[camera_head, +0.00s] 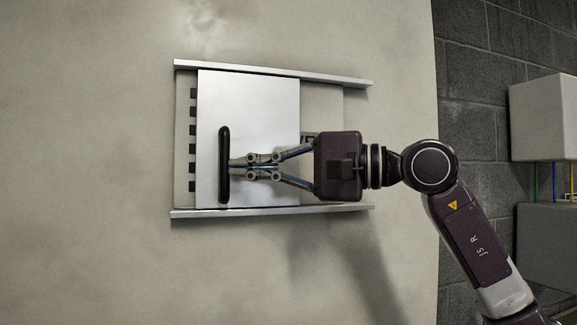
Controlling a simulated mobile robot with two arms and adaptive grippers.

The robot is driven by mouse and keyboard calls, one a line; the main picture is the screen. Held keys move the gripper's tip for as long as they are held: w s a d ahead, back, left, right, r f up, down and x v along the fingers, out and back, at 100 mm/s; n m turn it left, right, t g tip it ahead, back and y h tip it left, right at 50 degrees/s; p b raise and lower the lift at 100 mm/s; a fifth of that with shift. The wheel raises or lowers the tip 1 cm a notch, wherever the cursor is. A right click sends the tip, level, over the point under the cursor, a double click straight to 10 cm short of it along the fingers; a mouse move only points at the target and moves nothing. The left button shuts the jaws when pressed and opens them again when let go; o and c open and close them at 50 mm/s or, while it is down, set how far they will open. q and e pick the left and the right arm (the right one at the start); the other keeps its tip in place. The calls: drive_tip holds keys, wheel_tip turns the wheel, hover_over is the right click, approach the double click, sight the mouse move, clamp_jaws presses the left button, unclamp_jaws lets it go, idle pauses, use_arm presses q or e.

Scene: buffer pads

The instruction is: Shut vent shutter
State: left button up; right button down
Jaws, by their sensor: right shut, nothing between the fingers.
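The vent shutter (262,105) is a pale metal panel between two silver rails, the upper rail (270,72) and the lower rail (290,210), on a beige wall. A black bar handle (224,150) stands upright on its left part. A row of dark vent slots (192,130) shows uncovered left of the panel. My right gripper (236,168) comes in from the right, shut and empty, with its fingertips at the right side of the handle. I cannot tell whether they touch it. The gripper hides part of the panel's right edge and some lettering behind it. My left gripper is not in view.
The beige wall (90,160) around the vent is clear. At the right stand a grey block wall (480,90) and pale boxes (543,120) with coloured cables between them.

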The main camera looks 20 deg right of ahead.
drive_tip(key=shift+w+a, duration=0.1)
drive_tip(key=shift+a, duration=1.45)
drive_tip(key=shift+d, duration=0.15)
drive_tip(key=shift+d, duration=0.2)
approach(227, 167)
drive_tip(key=shift+v, duration=1.15)
drive_tip(key=shift+a, duration=0.1)
